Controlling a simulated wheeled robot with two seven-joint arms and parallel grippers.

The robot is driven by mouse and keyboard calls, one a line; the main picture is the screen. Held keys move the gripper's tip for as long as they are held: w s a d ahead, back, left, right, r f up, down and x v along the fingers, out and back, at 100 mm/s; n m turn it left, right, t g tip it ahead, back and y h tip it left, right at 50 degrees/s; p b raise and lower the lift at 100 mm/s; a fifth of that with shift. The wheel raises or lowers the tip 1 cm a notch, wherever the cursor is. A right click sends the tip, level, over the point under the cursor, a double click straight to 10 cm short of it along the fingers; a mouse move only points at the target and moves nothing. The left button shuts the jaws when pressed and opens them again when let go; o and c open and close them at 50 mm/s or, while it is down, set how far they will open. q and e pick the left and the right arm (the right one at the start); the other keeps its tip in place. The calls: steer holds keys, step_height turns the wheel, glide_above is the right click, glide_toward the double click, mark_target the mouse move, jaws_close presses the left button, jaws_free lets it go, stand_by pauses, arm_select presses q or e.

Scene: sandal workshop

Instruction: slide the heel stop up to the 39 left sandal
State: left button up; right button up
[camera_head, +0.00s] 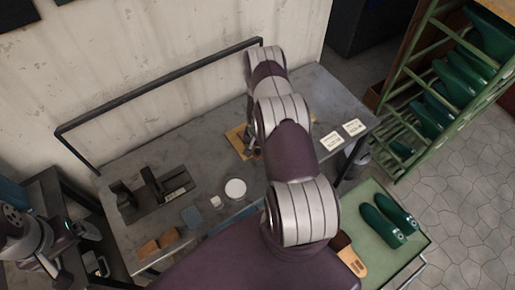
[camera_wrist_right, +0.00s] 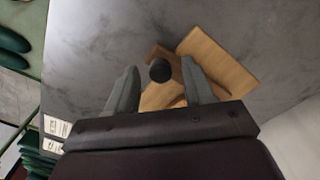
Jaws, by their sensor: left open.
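In the right wrist view a dark round knob (camera_wrist_right: 160,70) stands over pale wooden pieces (camera_wrist_right: 215,58), which look like the heel stop and its board, though I cannot be sure. My right gripper (camera_wrist_right: 160,82) is open, its fingers on either side of the knob with gaps between. In the head view the wooden board (camera_head: 236,140) lies at the back of the grey table, partly hidden by my right arm. My left gripper (camera_head: 48,264) is open at the far left, away from the board. No sandal can be read as the 39 left.
The grey table (camera_head: 215,160) holds a dark jig (camera_head: 155,195), a white round dish (camera_head: 235,188), brown pieces (camera_head: 148,250) and two white cards (camera_head: 332,141). Green lasts (camera_head: 380,226) and a brown-and-tan sandal piece (camera_head: 351,260) lie on a green top at right. A dark rail (camera_head: 160,90) runs behind.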

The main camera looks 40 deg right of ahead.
step_height(320, 180, up, 13)
steer(key=b, duration=0.3)
steer(key=shift+f, duration=0.15)
stand_by(0.3)
